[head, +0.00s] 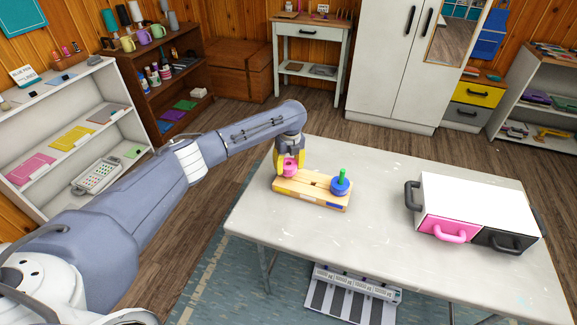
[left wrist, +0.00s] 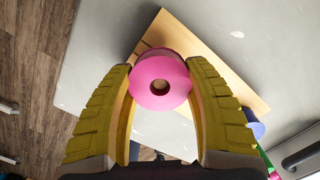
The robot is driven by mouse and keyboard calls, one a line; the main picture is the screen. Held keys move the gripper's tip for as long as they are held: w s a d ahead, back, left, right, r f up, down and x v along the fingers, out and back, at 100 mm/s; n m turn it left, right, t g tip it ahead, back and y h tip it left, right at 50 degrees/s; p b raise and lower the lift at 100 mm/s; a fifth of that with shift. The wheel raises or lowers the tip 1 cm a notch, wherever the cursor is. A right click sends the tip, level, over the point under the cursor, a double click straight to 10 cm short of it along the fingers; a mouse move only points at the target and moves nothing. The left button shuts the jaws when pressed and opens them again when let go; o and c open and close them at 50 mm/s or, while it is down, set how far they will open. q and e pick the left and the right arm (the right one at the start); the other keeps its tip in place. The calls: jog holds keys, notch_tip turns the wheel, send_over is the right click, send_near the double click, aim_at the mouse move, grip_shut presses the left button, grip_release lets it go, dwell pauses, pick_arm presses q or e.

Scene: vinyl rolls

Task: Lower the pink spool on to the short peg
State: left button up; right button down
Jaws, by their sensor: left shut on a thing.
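The pink spool (head: 290,168) is between the yellow fingers of my left gripper (head: 289,166), over the left end of the wooden base (head: 312,193). In the left wrist view, the gripper (left wrist: 160,85) is shut on the sides of the pink spool (left wrist: 160,68), whose centre hole faces the camera. The wooden base (left wrist: 240,85) lies beyond it. The short peg is not visible, and I cannot tell whether the spool touches the base. My right gripper is not in view.
The base stands on a pale table (head: 380,225). A white box (head: 478,205) with a pink drawer (head: 448,229) and a black drawer (head: 503,241) stands at the right. The table between the base and box is clear.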

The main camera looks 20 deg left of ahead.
pick_arm(q)
jog(key=shift+f, duration=0.25)
dwell(0.3)
jog(key=shift+f, duration=1.05)
jog(key=o, duration=2.1)
jog(key=shift+s+d+r, duration=0.15)
jog(key=shift+r, duration=2.1)
jog(key=shift+s+d+r, duration=0.1)
jog(key=shift+s+r, duration=0.05)
jog(key=shift+r, duration=2.05)
